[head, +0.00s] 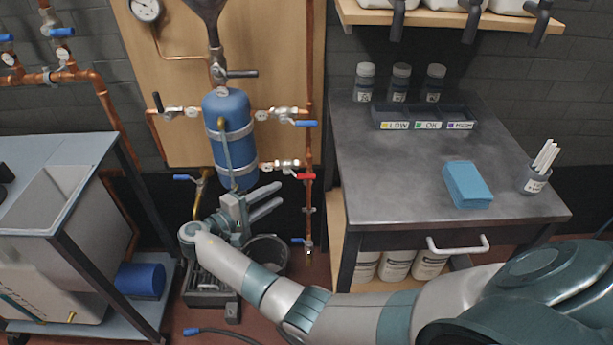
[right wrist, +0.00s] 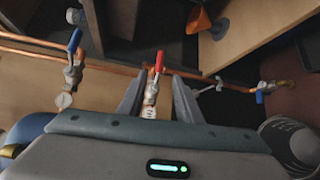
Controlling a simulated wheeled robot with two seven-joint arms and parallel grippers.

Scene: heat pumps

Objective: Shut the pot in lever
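A blue pot (head: 229,135) stands upright against the wooden panel, with copper pipes and levers around it. No lever label is readable, so I cannot tell by name which is the pot in lever. A red lever (head: 306,177) sits on the lower right pipe and lies along it. A blue lever (head: 306,123) is on the pipe above. My right gripper (head: 281,196) is open just below and left of the red lever. In the right wrist view the red lever (right wrist: 160,62) shows between and beyond the open fingertips (right wrist: 158,78), apparently not gripped. My left gripper is out of view.
More blue levers are at the lower pipe (head: 299,241) and left of the pot (head: 182,178). A workbench (head: 390,180) is on the right, and a steel tank cart (head: 62,185) on the left.

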